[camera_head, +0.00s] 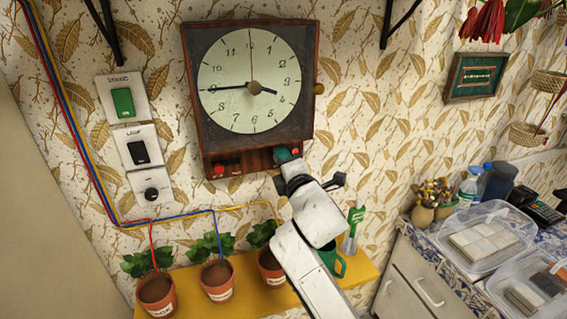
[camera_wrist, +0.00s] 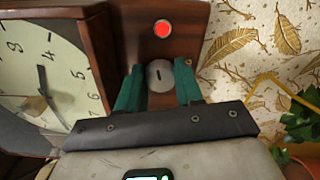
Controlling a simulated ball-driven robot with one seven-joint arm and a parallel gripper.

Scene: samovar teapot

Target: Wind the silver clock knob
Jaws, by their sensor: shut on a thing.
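The wall clock (camera_head: 225,60) has a dark wooden case and a pale face. Its lower panel is at the bottom of the case, and part of the case and face also show at left in the wrist view (camera_wrist: 55,60). The silver knob (camera_wrist: 159,74) is a round disc with a dark slot, set in the wooden panel. My gripper (camera_head: 288,157) is at the right end of the lower panel. In the wrist view, its teal fingers (camera_wrist: 160,82) stand on either side of the knob and are shut on it. The knob is hidden by my gripper in the head view.
A red button (camera_wrist: 162,29) sits on the panel close beside the knob. A brass-coloured side knob (camera_head: 319,89) sticks out of the clock's right side. Potted plants (camera_head: 217,281) stand on a yellow shelf (camera_head: 190,300) below. Switches (camera_head: 122,102) are on the wall at left.

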